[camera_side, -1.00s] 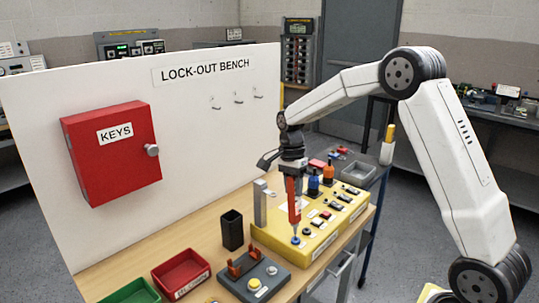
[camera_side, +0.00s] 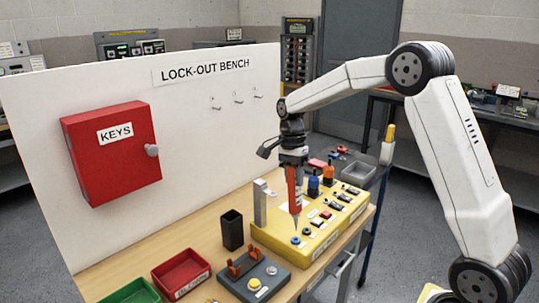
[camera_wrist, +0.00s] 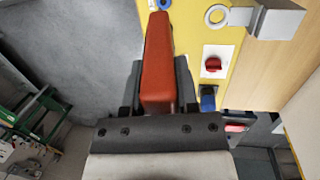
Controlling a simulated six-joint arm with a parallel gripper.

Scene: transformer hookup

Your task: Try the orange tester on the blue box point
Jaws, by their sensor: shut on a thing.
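My gripper (camera_side: 293,160) is shut on the orange tester (camera_side: 294,188), which hangs nearly upright with its thin grey tip down. The tester also shows in the wrist view (camera_wrist: 158,62), between the jaws. The yellow box (camera_side: 263,238) stands on the bench below it. The blue point (camera_side: 295,240) is a small round socket on the box's top near its front left corner. The tester's tip is a little above the blue point, apparently apart from it. In the wrist view the blue point (camera_wrist: 163,4) is partly cut off at the top edge.
A grey metal post (camera_side: 260,203) rises from the box's left end. Blue and orange upright parts (camera_side: 330,175) stand behind the tester. A black open holder (camera_side: 232,230), a grey block with orange clips (camera_side: 254,278) and a red tray (camera_side: 181,272) lie to the left.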

